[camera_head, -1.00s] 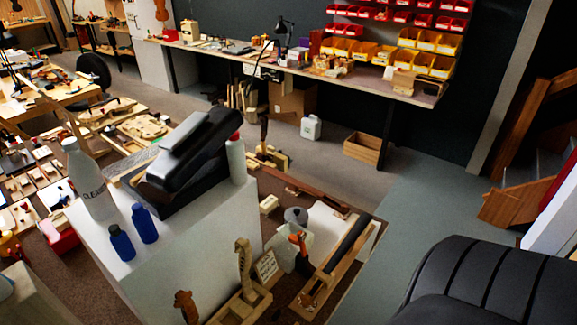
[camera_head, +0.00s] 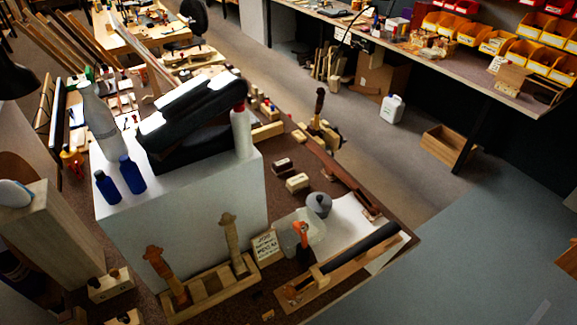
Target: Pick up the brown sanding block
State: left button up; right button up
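A small dark brown block (camera_head: 283,166), which looks like the brown sanding block, lies on the brown bench top (camera_head: 345,205) to the right of the white box. A similar cream block (camera_head: 297,183) lies just in front of it, close by. Nothing visibly covers the brown block. Neither of my grippers shows in the head view.
The large white box (camera_head: 185,225) carries a black case (camera_head: 190,125), a white bottle (camera_head: 240,132) and blue bottles (camera_head: 107,187).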

aim_at(280, 167)
jog(key=i+l+u, duration=0.1)
jog(key=u, duration=0.35)
jog(key=l+u, duration=0.3)
jog(key=u, duration=0.15)
jog(key=l+u, duration=0.25)
jog(key=u, duration=0.2)
jog(key=l+u, duration=0.15)
jog(key=l, duration=0.3)
jog(key=k+l+u, duration=0.15)
jog(key=l, duration=0.25)
jog(key=l+u, duration=0.1)
jog(key=l, duration=0.35)
jog(key=k+l+u, duration=0.15)
jog(key=l, duration=0.25)
jog(key=k+l+u, duration=0.15)
jog(key=l, duration=0.25)
jog(key=k+l+u, duration=0.15)
jog(key=l, duration=0.25)
